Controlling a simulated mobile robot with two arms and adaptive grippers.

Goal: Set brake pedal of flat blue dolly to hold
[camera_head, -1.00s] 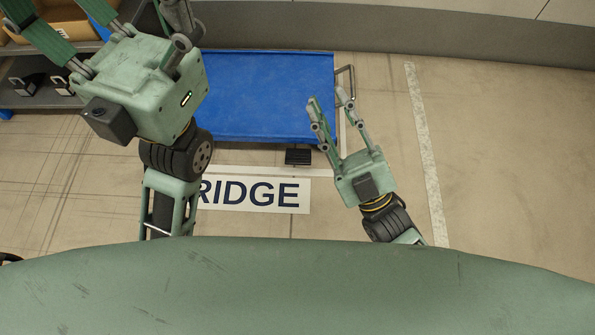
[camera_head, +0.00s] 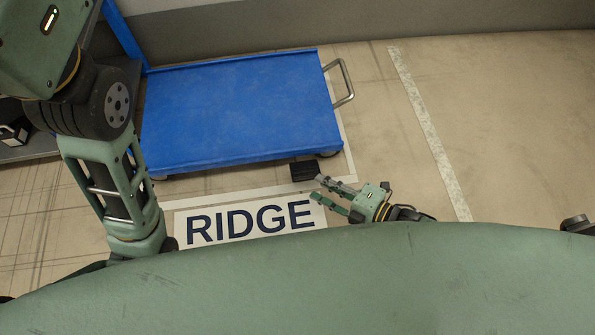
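The flat blue dolly (camera_head: 240,110) stands on the floor with a metal loop handle (camera_head: 346,84) at its right end. Its black brake pedal (camera_head: 304,171) sticks out low at the front edge, near the right corner. My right gripper (camera_head: 316,188) is open and empty, its fingers pointing left, just in front of and slightly right of the pedal. I see a gap between fingers and pedal, but cannot tell their height difference.
A floor sign reading RIDGE (camera_head: 250,222) lies in front of the dolly. A dark shelf (camera_head: 35,148) with a blue post (camera_head: 124,35) stands at the left. A wall (camera_head: 300,28) runs behind. The floor right of the dolly is clear.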

